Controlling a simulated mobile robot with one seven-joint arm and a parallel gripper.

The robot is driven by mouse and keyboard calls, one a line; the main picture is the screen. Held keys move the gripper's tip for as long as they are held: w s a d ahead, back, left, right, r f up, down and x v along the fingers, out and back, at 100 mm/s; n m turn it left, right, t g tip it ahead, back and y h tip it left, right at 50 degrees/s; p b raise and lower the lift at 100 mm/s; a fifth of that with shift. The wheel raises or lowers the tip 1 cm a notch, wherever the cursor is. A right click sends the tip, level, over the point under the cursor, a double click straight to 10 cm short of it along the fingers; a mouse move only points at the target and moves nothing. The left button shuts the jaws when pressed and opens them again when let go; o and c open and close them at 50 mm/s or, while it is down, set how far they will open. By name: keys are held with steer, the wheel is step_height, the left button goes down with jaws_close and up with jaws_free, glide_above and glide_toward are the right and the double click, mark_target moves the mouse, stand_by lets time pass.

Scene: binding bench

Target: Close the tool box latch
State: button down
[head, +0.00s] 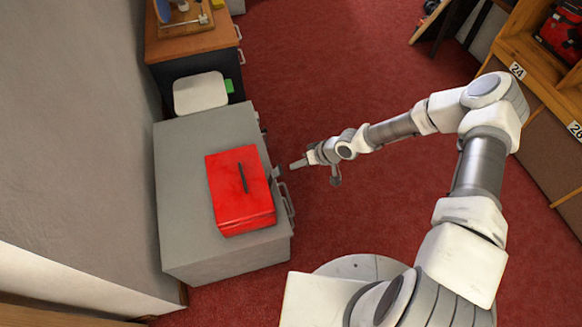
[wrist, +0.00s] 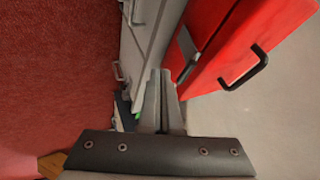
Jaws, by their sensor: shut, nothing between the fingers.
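The red tool box (head: 236,207) lies on the grey cabinet in the head view, its lid down and a dark handle (head: 242,178) on top. In the wrist view the red box (wrist: 219,70) fills the upper right, with its black handle (wrist: 248,70). A grey metal piece on its front, which looks like the latch (wrist: 187,45), shows across the dark seam; I cannot tell its exact angle. My gripper (head: 292,165) is just right of the box's front side, empty. In the wrist view its fingers (wrist: 160,72) are together, pointing toward the box front, apparently apart from the latch.
The grey cabinet (head: 184,190) has handles on its front, one (head: 287,200) near my gripper. A white chair-like thing (head: 200,92) and a wooden-topped desk (head: 190,42) stand beyond it. Open red carpet (head: 320,70) lies to the right, with wooden shelving (head: 530,80) farther right.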

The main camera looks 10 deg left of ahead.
mark_target(281, 171)
steer(key=shift+s+a+r+b, duration=0.1)
steer(key=shift+s+a+b, duration=0.15)
steer(key=shift+a+b, duration=0.25)
steer(key=shift+s+a+b, duration=0.2)
steer(key=shift+a+b, duration=0.3)
steer(key=shift+r, duration=0.1)
steer(key=shift+s+a+r+p, duration=0.1)
steer(key=shift+s+a+r, duration=0.15)
steer(key=shift+a, duration=0.25)
steer(key=shift+s+a+r+p, duration=0.1)
steer(key=shift+s+a+r, duration=0.15)
steer(key=shift+a, duration=0.25)
steer(key=shift+s+a+r+p, duration=0.1)
steer(key=shift+s+a+r, duration=0.15)
steer(key=shift+a, duration=0.25)
steer(key=shift+r, duration=0.15)
steer(key=shift+r+p, duration=0.65)
steer(key=shift+p, duration=0.05)
